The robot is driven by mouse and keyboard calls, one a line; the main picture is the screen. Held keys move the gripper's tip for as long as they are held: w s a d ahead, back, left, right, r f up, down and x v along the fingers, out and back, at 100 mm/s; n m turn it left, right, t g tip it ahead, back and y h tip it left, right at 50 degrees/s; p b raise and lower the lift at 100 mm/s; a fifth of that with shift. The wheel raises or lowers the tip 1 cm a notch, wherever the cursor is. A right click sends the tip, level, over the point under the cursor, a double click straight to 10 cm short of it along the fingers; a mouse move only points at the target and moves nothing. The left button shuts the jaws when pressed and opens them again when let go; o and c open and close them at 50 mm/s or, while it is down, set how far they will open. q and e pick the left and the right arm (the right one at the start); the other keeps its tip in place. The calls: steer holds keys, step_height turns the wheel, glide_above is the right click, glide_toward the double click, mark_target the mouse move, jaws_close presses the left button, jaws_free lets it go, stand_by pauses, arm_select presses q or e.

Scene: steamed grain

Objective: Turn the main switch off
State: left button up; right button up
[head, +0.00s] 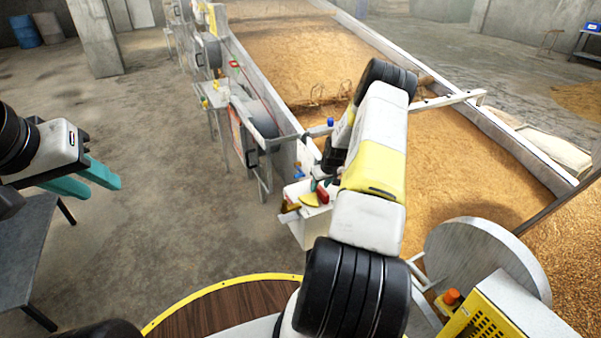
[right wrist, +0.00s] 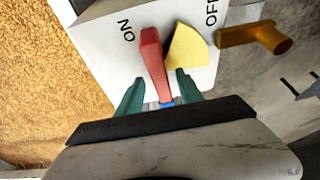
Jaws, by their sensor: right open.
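The main switch is a red lever (right wrist: 153,55) on a white box (right wrist: 95,22) marked ON and OFF. In the right wrist view the lever stands beside the ON mark, with a yellow wedge (right wrist: 187,47) between it and OFF. My right gripper (right wrist: 157,88) is open, its green fingers on either side of the lever's near part. I cannot tell whether they touch it. In the head view the red lever (head: 322,194) and box (head: 308,232) show beside my right arm, which partly hides them. My left gripper (head: 103,188) is open and empty at the left, away from the box.
An orange-brown handle (right wrist: 255,38) sticks out beside the OFF mark. A long grain bed (head: 450,165) with metal walls lies behind the box. A grey table (head: 30,250) stands at the left. Open concrete floor lies between the table and the box.

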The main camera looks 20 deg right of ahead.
steer(key=shift+w+f, duration=0.2)
steer(key=shift+f, duration=0.3)
steer(key=shift+c, duration=0.2)
jaws_close()
stand_by(1.0)
